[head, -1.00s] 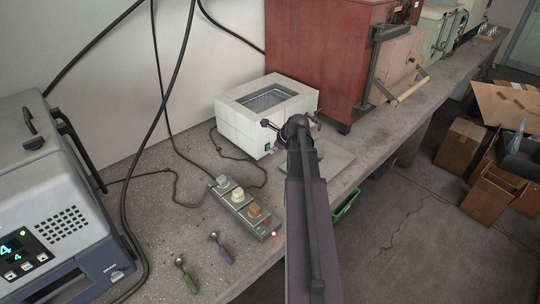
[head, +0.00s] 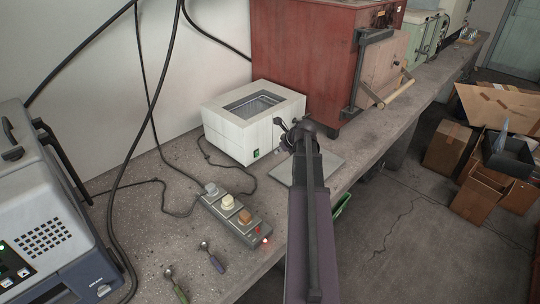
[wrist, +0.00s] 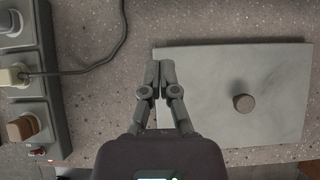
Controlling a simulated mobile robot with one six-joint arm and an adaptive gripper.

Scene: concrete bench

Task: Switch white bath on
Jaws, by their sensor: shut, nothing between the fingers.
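The white bath (head: 222,132) is a white box with a dark open basin on top, near the wall. A small green switch (head: 256,153) sits low on its front face; I cannot tell its position. My gripper (head: 284,130) is at the bath's right front corner in the head view, above the bench; contact cannot be told. The bath is out of the wrist view.
A power strip (head: 238,222) with several plugs and a red light lies in front of the bath. The grey plate (wrist: 200,75) carries a small round knob (wrist: 243,103). A red cabinet (head: 300,60) stands behind. Cables cross the bench at left. Two small spoons lie in front.

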